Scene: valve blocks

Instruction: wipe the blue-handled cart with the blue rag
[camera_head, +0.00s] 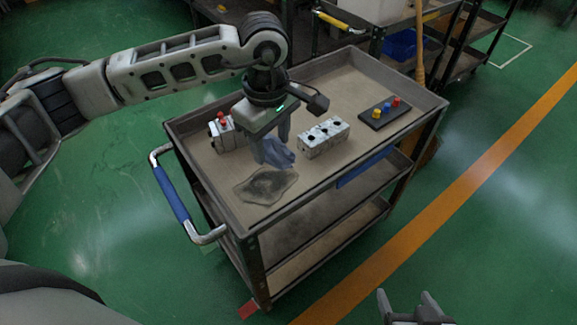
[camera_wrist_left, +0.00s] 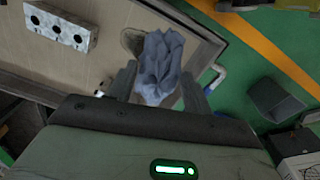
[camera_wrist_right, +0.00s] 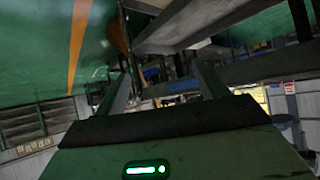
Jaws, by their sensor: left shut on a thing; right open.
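The cart (camera_head: 337,186) has a blue handle (camera_head: 171,194) on its left end and a beige top tray with a raised rim. A dark stain (camera_head: 266,187) lies on the tray's near left part; part of it shows in the left wrist view (camera_wrist_left: 131,41). My left gripper (camera_head: 270,150) is shut on the blue rag (camera_head: 276,153), above the tray just behind the stain. The crumpled rag fills the space between the fingers in the left wrist view (camera_wrist_left: 160,68). My right gripper (camera_head: 413,303) is open and empty, low over the floor at the right front.
A white valve block (camera_head: 323,138) with black holes stands right of the rag. Another block with a red knob (camera_head: 226,134) stands left of it. A dark plate with coloured knobs (camera_head: 385,112) lies at the far right. Another cart (camera_head: 350,30) stands behind.

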